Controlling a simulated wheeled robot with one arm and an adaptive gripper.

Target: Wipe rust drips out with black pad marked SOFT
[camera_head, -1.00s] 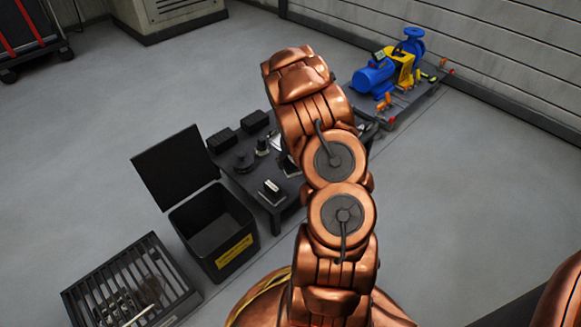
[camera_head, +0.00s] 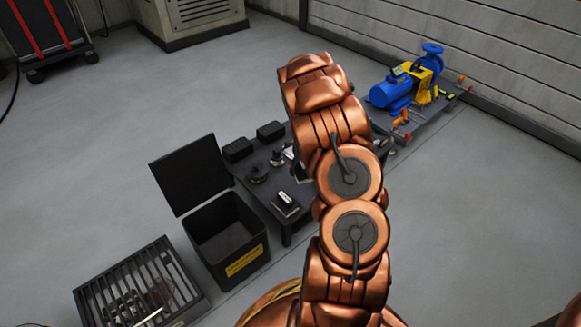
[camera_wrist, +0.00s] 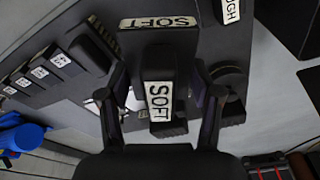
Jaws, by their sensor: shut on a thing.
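The black pad marked SOFT (camera_wrist: 158,72) sits between the two fingers of my gripper (camera_wrist: 163,112) in the wrist view, its white label facing the camera. The gripper is shut on it. Whether the pad touches the table I cannot tell. In the head view my arm hides the gripper and the held pad. I cannot make out any rust drips. A skid (camera_head: 412,124) with a blue pump (camera_head: 392,92) and yellow guard stands at the upper right.
A low black table (camera_head: 259,190) holds dark blocks (camera_head: 270,131) and a white-labelled block (camera_head: 286,200). An open black bin (camera_head: 226,241) stands beside it, with a slatted tray (camera_head: 82,299) at lower left. In the wrist view, several labelled dark blocks (camera_wrist: 38,72) line the left.

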